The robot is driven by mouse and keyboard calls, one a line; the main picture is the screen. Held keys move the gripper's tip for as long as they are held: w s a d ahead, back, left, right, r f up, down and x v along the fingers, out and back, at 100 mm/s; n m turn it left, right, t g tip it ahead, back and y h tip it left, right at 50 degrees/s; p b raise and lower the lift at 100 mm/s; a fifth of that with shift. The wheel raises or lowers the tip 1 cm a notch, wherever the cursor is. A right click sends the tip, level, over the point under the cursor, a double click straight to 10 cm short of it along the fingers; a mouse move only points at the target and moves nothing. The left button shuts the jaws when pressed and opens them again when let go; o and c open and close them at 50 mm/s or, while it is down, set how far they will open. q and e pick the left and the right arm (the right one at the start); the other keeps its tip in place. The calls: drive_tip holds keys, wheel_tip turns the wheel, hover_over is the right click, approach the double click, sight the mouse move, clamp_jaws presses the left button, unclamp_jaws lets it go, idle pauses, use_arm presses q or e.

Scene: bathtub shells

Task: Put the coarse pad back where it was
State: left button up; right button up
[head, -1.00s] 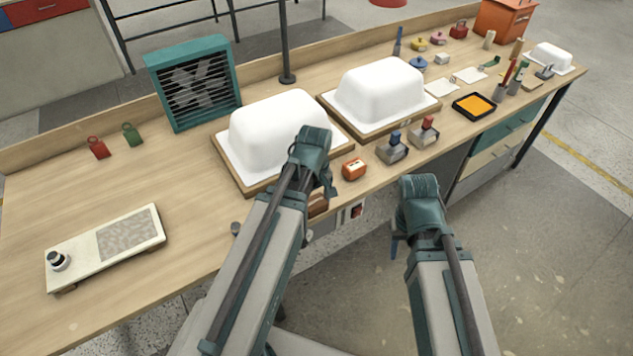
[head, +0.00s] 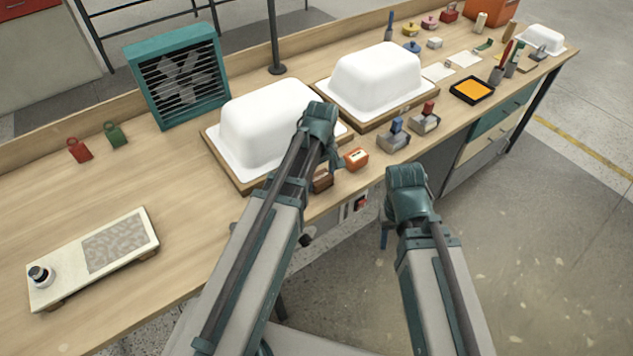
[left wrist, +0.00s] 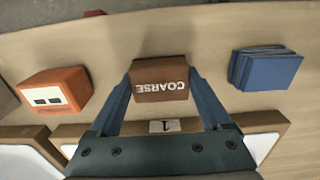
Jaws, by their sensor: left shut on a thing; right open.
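The coarse pad (left wrist: 160,80) is a brown block lettered COARSE, which reads upside down in the left wrist view. My left gripper (left wrist: 160,98) is shut on it, one finger on each side. In the head view the pad (head: 321,182) shows partly behind my left arm, near the bench's front edge, left of the orange block. I cannot tell whether it touches the bench. My right gripper (head: 385,230) is open and empty, in front of the bench edge; its fingers are mostly hidden.
An orange block (left wrist: 52,94) and a stack of blue pads (left wrist: 265,68) flank the brown pad. White tub shells (head: 265,125) (head: 375,78) on wooden boards stand behind. Two grey clamps (head: 394,141) (head: 425,122) sit right. Bare bench lies left, near the cream panel (head: 95,258).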

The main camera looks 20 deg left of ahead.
use_arm(q)
drive_tip(key=shift+f, duration=0.25)
drive_tip(key=shift+r, duration=0.1)
drive_tip(key=shift+f, duration=0.25)
drive_tip(key=o, duration=1)
drive_tip(key=shift+r, duration=0.1)
drive_tip(key=shift+r, duration=0.1)
